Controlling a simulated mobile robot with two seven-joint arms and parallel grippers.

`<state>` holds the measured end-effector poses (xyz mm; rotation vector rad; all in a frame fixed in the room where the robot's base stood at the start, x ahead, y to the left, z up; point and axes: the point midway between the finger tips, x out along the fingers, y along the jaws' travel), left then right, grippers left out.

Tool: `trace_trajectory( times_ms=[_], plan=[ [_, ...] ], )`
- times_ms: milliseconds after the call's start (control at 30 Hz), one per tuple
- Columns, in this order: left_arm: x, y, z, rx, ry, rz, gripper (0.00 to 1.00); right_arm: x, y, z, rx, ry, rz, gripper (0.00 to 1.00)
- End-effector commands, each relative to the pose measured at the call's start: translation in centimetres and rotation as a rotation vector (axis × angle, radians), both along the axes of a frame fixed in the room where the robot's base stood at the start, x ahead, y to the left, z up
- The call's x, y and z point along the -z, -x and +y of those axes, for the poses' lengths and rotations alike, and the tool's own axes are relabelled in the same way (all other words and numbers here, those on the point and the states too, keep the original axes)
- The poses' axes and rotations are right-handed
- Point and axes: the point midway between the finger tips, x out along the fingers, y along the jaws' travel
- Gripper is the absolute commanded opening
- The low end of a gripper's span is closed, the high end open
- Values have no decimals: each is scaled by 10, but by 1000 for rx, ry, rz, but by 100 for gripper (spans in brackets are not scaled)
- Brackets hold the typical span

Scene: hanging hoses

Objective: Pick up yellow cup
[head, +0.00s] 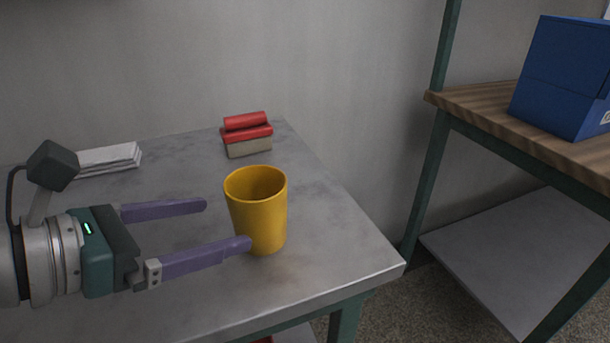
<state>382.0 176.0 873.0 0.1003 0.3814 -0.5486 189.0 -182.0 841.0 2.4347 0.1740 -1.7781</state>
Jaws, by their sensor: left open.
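The yellow cup (259,212) stands upright on the grey metal table (325,225), near its right end, with its open rim up. My left gripper (228,224) comes in from the left with its two purple fingers apart. The tip of the nearer finger overlaps the lower left edge of the cup in the picture; I cannot tell whether it touches. The farther finger's tip ends a little to the left of the cup. Nothing is between the fingers. My right gripper is not in view.
A small stack of red and beige items (247,141) sits behind the cup near the wall. White papers or books (109,157) lie at the back left. A wooden-topped shelf (480,115) with a blue box (565,75) stands at the right, beyond a gap.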

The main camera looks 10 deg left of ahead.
Motion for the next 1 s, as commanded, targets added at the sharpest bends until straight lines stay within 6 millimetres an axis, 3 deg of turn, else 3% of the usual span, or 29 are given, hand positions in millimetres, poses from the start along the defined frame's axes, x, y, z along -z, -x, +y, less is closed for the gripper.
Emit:
trace_trajectory(
  times_ms=[533,833,1000],
  plan=[
    [30,-56,-37,6,-6,-2,100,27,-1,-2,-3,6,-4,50],
    [31,-62,-41,5,-9,0,100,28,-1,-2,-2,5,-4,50],
    [31,-61,-41,5,-9,0,83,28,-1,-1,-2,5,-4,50]
  ],
)
